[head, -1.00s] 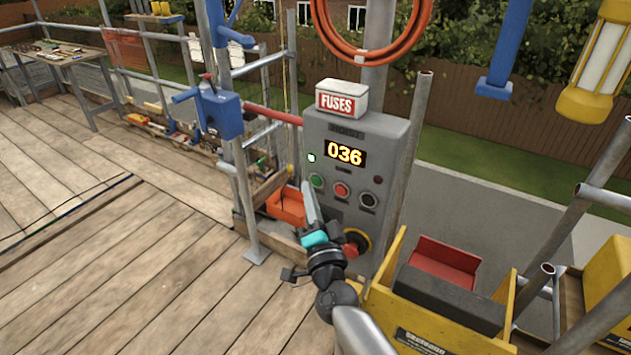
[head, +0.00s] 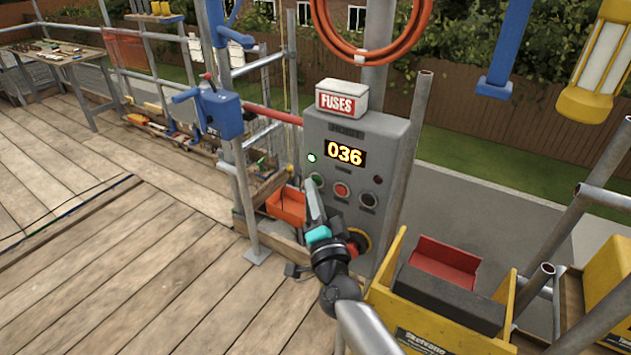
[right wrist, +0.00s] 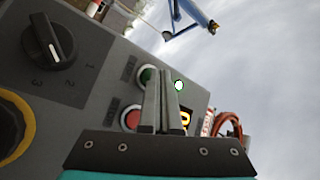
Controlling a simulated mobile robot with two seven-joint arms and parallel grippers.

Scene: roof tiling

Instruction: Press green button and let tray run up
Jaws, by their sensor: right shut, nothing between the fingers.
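The grey hoist control box (head: 393,150) stands right of centre in the head view, with its display (head: 345,153) reading 036. The green button (head: 318,180) is at the left of its button row and also shows in the right wrist view (right wrist: 147,74). My right gripper (head: 311,186) is shut and empty, its fingertips at the green button and partly covering it. I cannot tell whether they touch it. In the right wrist view the closed fingers (right wrist: 160,90) point up beside the button. My left gripper is not in view.
A red button (head: 341,189) and a black button (head: 368,200) sit right of the green one. A red emergency knob is partly hidden behind my gripper. A small lamp (head: 311,157) glows left of the display.

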